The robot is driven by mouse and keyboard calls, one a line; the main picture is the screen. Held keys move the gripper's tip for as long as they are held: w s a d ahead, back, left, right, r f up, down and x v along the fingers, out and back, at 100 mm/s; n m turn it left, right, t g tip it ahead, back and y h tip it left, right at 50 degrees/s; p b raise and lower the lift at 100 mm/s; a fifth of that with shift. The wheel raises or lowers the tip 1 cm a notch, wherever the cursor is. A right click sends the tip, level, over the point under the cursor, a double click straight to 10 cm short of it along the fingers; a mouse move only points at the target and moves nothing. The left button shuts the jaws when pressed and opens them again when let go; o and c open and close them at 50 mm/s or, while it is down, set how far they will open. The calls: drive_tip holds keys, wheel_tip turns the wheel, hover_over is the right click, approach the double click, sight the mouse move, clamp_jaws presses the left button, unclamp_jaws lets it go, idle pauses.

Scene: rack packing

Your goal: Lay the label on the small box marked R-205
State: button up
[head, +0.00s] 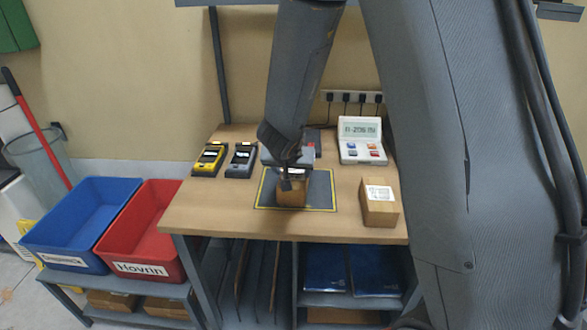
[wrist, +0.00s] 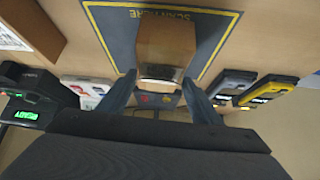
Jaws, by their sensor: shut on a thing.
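A brown small box (head: 292,193) stands upright on the dark scan mat (head: 324,190). It also shows in the wrist view (wrist: 165,42). My gripper (head: 289,178) is right over the box. In the wrist view its two fingers (wrist: 161,77) flank a pale strip, which looks like the label (wrist: 162,72), at the box's top edge. The gripper is shut on it. I cannot tell whether the label touches the box top. No marking is readable on this box. Another brown box (head: 379,212) with a white printed patch stands at the right.
A white display unit (head: 361,150) reads roughly R-205. Yellow (head: 209,160) and grey (head: 241,160) handheld devices lie left of the mat. A dark device with a green READY screen (wrist: 26,115) shows in the wrist view. Blue (head: 60,228) and red (head: 135,262) bins stand left of the table.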

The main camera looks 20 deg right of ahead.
drive_tip(key=o, duration=0.7)
drive_tip(key=p+v, duration=0.2)
drive_tip(key=v, duration=0.5)
drive_tip(key=shift+s+a+r, duration=0.1)
drive_tip(key=shift+s+r, duration=0.15)
drive_tip(key=shift+r, duration=0.05)
drive_tip(key=shift+a, duration=0.1)
drive_tip(key=s+d+f+n+g+y+b, duration=0.1)
drive_tip(key=s+g, duration=0.1)
drive_tip(key=s, duration=0.4)
drive_tip(key=s+d+f+n+g+y+b, duration=0.1)
drive_tip(key=s+f+n+b, duration=0.1)
drive_tip(key=s, duration=0.4)
drive_tip(key=s+d+f+n+g+y+b, duration=0.1)
drive_tip(key=s+d+f+g+b, duration=0.1)
drive_tip(key=s, duration=0.4)
drive_tip(key=shift+s+f+n+g, duration=0.25)
drive_tip(key=shift+n+g, duration=0.05)
